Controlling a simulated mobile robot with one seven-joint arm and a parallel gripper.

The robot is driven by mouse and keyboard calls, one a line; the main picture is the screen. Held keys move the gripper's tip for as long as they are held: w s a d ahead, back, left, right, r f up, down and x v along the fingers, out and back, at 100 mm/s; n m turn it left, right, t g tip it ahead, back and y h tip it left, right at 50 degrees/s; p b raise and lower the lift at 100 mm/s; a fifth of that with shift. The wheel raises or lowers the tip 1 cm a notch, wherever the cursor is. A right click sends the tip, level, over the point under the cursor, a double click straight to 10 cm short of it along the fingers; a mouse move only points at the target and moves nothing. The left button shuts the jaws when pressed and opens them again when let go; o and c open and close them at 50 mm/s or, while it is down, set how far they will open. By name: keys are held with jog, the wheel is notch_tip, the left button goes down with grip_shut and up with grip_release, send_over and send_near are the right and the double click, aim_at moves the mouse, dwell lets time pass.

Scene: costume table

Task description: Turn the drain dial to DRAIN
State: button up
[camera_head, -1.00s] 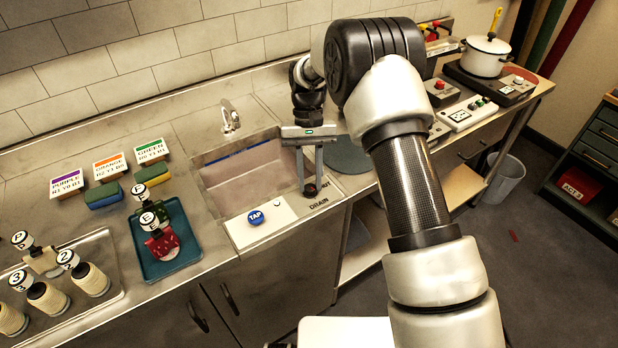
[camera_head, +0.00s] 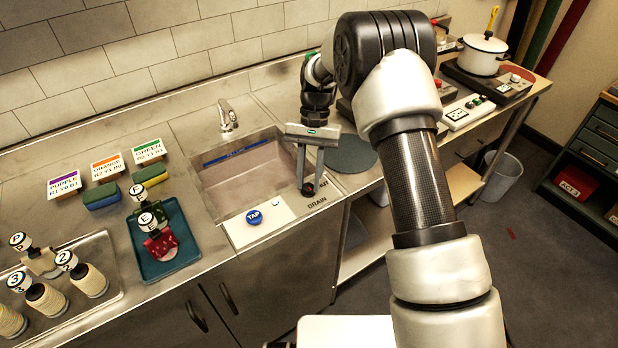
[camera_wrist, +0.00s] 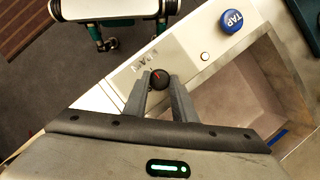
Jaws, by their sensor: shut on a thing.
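The drain dial (camera_head: 308,189) is a small dark round knob on the counter strip at the front right of the sink. In the wrist view the dial (camera_wrist: 159,79) shows a red mark on its top. My gripper (camera_head: 308,187) points down at the dial, and its two fingers are shut on the dial's sides, as the wrist view also shows (camera_wrist: 160,84). The word DRAIN (camera_head: 317,203) is printed in front of the dial, with a second word, partly hidden, to its right. Which word the red mark points at I cannot tell.
A blue TAP knob (camera_head: 254,217) sits on a white panel left of the dial. The sink basin (camera_head: 245,180) lies behind it. A dark round mat (camera_head: 350,154) lies right of the gripper.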

jog(key=o, duration=1)
jog(key=shift+o, duration=0.2)
jog(key=shift+w, duration=0.1)
jog(key=p+v, duration=0.1)
jog(key=v, duration=1.6)
jog(key=shift+r, duration=0.2)
